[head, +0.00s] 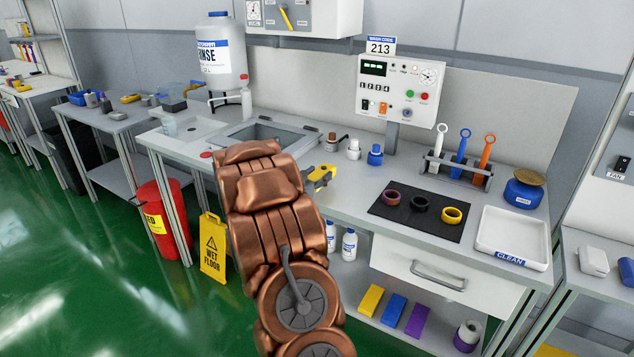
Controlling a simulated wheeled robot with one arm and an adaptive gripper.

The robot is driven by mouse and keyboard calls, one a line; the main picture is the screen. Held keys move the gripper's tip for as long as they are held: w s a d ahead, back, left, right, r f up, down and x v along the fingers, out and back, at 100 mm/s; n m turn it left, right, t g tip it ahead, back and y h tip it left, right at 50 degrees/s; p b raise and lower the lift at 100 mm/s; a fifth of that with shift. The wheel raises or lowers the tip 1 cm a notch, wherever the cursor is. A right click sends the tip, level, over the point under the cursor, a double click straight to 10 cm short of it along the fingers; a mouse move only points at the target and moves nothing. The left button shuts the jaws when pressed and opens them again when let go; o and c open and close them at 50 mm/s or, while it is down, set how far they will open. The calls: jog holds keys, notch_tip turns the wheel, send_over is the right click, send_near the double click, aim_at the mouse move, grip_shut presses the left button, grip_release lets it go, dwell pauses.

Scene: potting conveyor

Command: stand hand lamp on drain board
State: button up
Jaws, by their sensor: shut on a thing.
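My copper arm reaches up the middle of the head view over the bench. It hides my gripper, so I see no fingertips or grip. A yellow and dark piece (320,177), perhaps part of the hand lamp, sticks out just right of the arm near the sink's front right. The rest of it is hidden, and I cannot tell whether it is held or resting on the bench. A flat pale board (187,128), likely the drain board, lies left of the sink (262,135). Its visible top looks bare.
Small bottles (354,149) stand right of the sink. A dark mat (418,213) with rings, a tool rack (455,172) and a white tray (512,236) fill the right.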

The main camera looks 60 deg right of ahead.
jog(key=shift+w+d, duration=0.5)
jog(key=shift+d, duration=0.05)
jog(key=shift+f+p, duration=0.35)
jog(key=shift+f, duration=1.4)
jog(key=shift+f, duration=0.25)
jog(key=o, duration=1.2)
jog(key=shift+r, duration=0.1)
jog(key=shift+a+r, duration=0.1)
jog(key=shift+r, duration=0.05)
jog(key=a, duration=0.4)
jog(key=a+b, duration=0.1)
jog(key=a, duration=0.7)
jog(key=shift+s+r+b, duration=0.25)
jog(key=shift+b, duration=0.05)
